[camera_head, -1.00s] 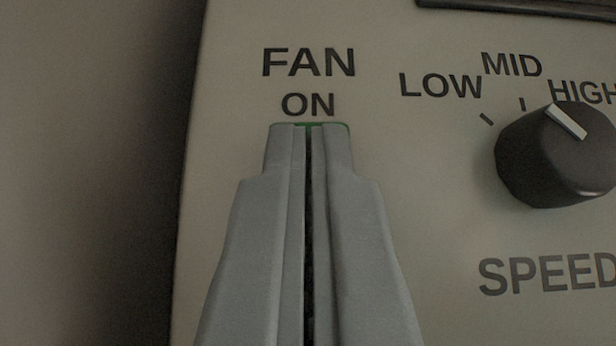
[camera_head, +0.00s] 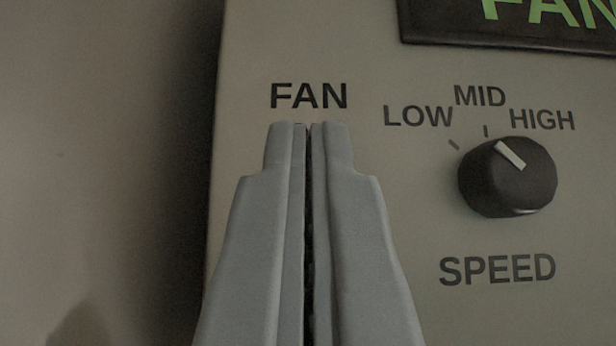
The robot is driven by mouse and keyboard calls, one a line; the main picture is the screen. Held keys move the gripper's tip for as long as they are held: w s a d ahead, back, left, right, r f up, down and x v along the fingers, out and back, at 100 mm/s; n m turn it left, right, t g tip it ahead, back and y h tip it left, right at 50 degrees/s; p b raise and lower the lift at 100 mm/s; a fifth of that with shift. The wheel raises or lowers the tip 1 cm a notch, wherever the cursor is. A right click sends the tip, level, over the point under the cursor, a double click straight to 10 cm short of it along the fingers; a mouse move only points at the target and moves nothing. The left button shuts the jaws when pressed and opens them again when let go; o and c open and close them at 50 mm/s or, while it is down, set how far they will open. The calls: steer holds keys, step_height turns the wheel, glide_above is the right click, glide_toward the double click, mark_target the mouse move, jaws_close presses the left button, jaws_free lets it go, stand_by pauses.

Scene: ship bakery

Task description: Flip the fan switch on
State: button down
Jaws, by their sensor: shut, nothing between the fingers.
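My gripper (camera_head: 308,126) is shut and empty, with its fingertips just below the "FAN" label (camera_head: 309,96) on the control panel (camera_head: 400,200). The fan switch and its "ON" mark are hidden behind the fingers. I cannot tell the switch's position, or whether the fingertips touch it.
A black speed knob (camera_head: 507,177) is to the right of my gripper, with LOW, MID and HIGH marks above it and "SPEED" below. A dark sign with green letters (camera_head: 510,28) is at the top right. The panel's left edge stands beside a plain wall (camera_head: 90,150).

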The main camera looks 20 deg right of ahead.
steer(key=s+r+v, duration=0.1)
steer(key=v, duration=0.9)
steer(key=shift+s+a+r, duration=0.25)
steer(key=shift+s, duration=0.15)
steer(key=shift+r, duration=0.15)
steer(key=s+f+n+g+y, duration=0.1)
steer(key=s+f+g+y, duration=0.1)
steer(key=s, duration=0.8)
steer(key=s+d+f+n+g+y, duration=0.1)
steer(key=s+g+y, duration=0.2)
steer(key=s, duration=0.7)
steer(key=s+f+n+g+y, duration=0.1)
steer(key=s+f+g+y, duration=0.1)
steer(key=s, duration=0.8)
steer(key=shift+s+d+f+n+g+y, duration=0.35)
steer(key=shift+g+y, duration=0.45)
steer(key=shift+g, duration=0.3)
